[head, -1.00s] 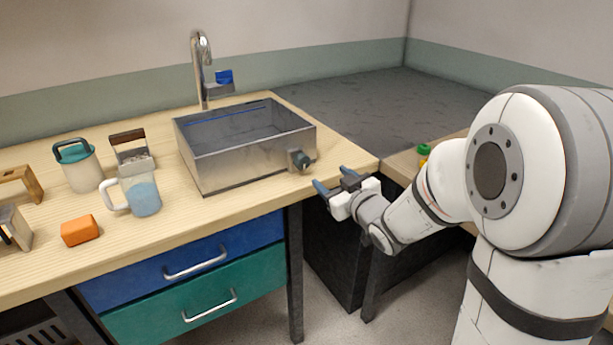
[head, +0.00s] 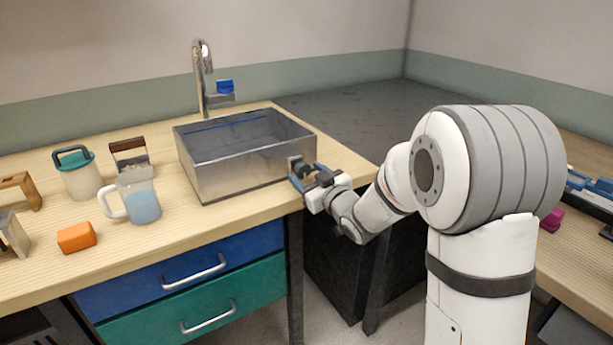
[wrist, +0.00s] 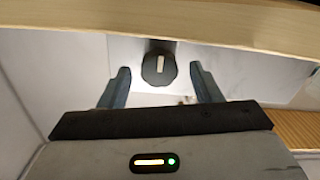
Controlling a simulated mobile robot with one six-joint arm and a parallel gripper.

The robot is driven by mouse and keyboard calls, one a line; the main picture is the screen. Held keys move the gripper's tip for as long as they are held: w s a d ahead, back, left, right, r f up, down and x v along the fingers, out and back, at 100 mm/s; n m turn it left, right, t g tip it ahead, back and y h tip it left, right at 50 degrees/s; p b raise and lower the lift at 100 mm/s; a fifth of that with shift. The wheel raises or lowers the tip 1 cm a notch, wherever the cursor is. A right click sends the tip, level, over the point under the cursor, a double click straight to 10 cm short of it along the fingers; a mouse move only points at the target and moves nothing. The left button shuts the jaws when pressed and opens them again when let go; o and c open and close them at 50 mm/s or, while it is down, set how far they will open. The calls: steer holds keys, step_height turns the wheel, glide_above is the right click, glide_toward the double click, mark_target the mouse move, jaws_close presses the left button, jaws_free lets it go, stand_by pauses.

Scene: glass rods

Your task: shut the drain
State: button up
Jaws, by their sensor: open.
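A grey metal basin (head: 225,175) stands on the wooden counter. A dark round drain knob (head: 300,167) sticks out low on its right-hand end. In the wrist view the knob (wrist: 158,68) shows end-on, with a pale bar mark running nearly upright. My gripper (head: 308,175) is open at the knob. In the wrist view its two blue-grey fingers (wrist: 162,86) stand to the left and right of the knob, with gaps on both sides. I cannot tell from these views how far the fingertips reach along it. The drain opening inside the basin is not visible.
A tap (head: 203,75) stands behind the basin. To its left are a glass mug (head: 141,200), a teal-lidded jar (head: 80,175) and an orange block (head: 76,237). Blue and green drawers (head: 215,308) lie below. A pale wooden strip (wrist: 160,18) crosses the wrist view's top.

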steer(key=c, duration=0.9)
steer(key=shift+a, duration=0.25)
steer(key=shift+c, duration=0.5)
steer(key=shift+d, duration=0.2)
steer(key=shift+m, duration=1.4)
steer(key=m+p, duration=0.1)
steer(key=m, duration=0.5)
steer(key=m+p, duration=0.1)
steer(key=m, duration=0.3)
steer(key=shift+m, duration=0.4)
steer(key=shift+f+m+p, duration=0.15)
steer(key=shift+m+p, duration=0.65)
steer(key=shift+m, duration=1.3)
